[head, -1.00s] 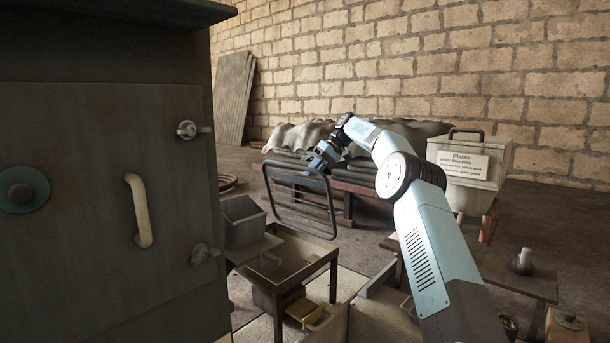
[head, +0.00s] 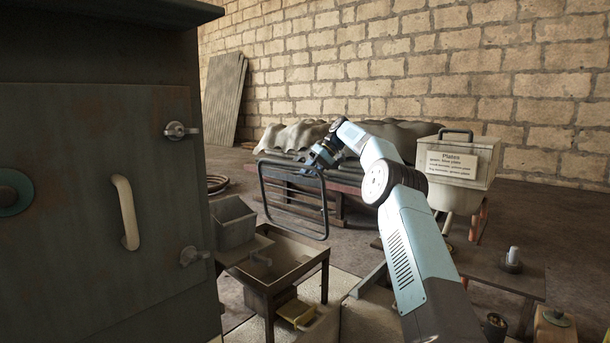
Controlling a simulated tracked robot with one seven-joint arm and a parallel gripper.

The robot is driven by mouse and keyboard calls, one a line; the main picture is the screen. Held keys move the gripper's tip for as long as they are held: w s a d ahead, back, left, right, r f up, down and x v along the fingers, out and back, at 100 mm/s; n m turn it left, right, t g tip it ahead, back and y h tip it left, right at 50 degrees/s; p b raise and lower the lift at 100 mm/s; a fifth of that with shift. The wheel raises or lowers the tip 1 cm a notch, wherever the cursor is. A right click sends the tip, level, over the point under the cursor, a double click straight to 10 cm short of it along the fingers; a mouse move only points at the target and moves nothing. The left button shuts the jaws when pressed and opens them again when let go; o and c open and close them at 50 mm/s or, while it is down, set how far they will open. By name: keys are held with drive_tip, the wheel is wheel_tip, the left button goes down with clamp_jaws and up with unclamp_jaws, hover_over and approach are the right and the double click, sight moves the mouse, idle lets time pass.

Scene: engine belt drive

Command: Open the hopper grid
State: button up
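The hopper grid is a dark rounded frame with bars (head: 326,207), standing raised and nearly upright above the far side of the hopper. The hopper (head: 290,249) is a brown, open-topped square box on legs, and its inside shows. My gripper (head: 313,165) is at the top edge of the grid, toward its right corner. The fingers are small and partly hidden there, so I cannot tell whether they are closed on the frame.
A dark cabinet (head: 100,110) with a pale handle fills the left. A grey open bin (head: 234,222) adjoins the hopper's left side. A labelled white box (head: 457,172) stands right of my arm. A low table (head: 500,272) is at the right.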

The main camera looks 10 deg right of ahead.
drive_tip(key=shift+r, duration=0.35)
drive_tip(key=shift+s+r, duration=0.25)
drive_tip(key=shift+r, duration=0.5)
drive_tip(key=shift+s+r, duration=0.3)
drive_tip(key=shift+r, duration=0.4)
drive_tip(key=shift+s+r, duration=0.25)
drive_tip(key=shift+r, duration=0.5)
drive_tip(key=s+r, duration=0.8)
drive_tip(key=s, duration=0.4)
drive_tip(key=shift+s+d, duration=0.15)
drive_tip(key=shift+d, duration=0.2)
